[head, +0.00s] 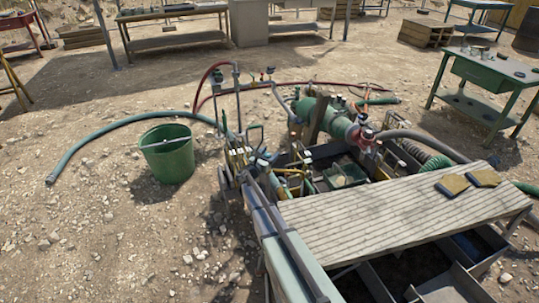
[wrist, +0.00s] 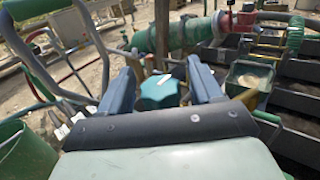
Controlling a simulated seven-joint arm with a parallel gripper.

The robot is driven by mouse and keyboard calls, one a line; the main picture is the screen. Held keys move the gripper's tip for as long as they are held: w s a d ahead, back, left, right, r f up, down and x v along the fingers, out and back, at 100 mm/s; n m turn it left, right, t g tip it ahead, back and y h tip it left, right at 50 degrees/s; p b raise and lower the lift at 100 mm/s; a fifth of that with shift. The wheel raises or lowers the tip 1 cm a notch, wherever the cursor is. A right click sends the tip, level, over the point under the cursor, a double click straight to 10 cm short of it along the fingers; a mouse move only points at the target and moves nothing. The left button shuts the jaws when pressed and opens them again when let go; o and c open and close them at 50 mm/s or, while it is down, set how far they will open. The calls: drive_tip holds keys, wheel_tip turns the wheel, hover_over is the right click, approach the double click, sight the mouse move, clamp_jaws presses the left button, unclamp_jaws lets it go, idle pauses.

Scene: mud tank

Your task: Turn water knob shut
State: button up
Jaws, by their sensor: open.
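In the wrist view, a teal, many-sided knob (wrist: 159,92) with a pale label on top sits between the two blue-grey fingers of my gripper (wrist: 163,72). The fingers are spread to either side of it, and a gap shows on each side, so they are not closed on it. The lower part of the knob is hidden behind the dark edge of my gripper's body. In the head view the knob is too small and crowded to pick out for sure among the pipes and valves.
A green bucket (head: 168,158) stands left of the tank, with a hose (head: 90,145) behind it. Pipes and handles crowd the knob's left. A green pump (wrist: 185,38) lies beyond.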

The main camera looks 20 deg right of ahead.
drive_tip(key=shift+w+d, duration=0.15)
drive_tip(key=shift+d, duration=0.05)
drive_tip(key=shift+c, duration=0.4)
drive_tip(key=c, duration=0.9)
